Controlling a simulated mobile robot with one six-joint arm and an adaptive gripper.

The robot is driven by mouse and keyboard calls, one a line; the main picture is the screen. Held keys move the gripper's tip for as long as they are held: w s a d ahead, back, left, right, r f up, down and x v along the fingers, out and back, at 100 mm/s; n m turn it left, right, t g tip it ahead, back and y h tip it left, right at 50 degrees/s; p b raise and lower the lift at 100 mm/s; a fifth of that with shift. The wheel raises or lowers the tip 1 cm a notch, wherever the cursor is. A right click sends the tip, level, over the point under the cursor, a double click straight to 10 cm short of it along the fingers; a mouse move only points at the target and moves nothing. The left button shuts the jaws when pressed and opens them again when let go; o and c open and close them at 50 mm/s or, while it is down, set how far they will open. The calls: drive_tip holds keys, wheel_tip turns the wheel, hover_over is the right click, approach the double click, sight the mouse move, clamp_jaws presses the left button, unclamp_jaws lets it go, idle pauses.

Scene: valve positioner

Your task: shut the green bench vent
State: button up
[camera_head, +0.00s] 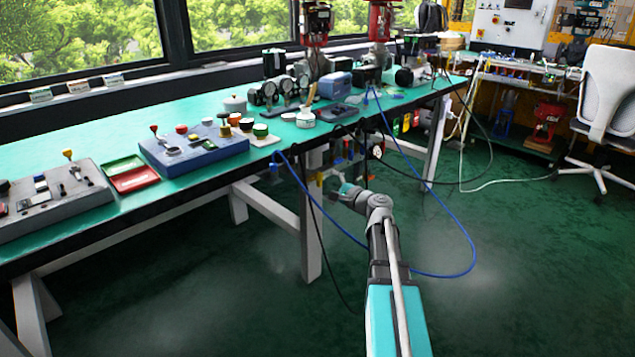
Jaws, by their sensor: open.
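A green round cap (260,130) sits on a small white plate on the bench top, next to a red cap.
The long green bench (125,121) carries a blue box (195,149), gauges (268,91) and a grey panel (50,202). A white bench leg (309,225) stands near my gripper. A blue hose (457,270) loops around my arm. The floor at right is mostly clear.

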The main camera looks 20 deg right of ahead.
sight(320, 187)
drive_tip(key=shift+x, duration=2)
drive_tip(key=c, duration=1.1)
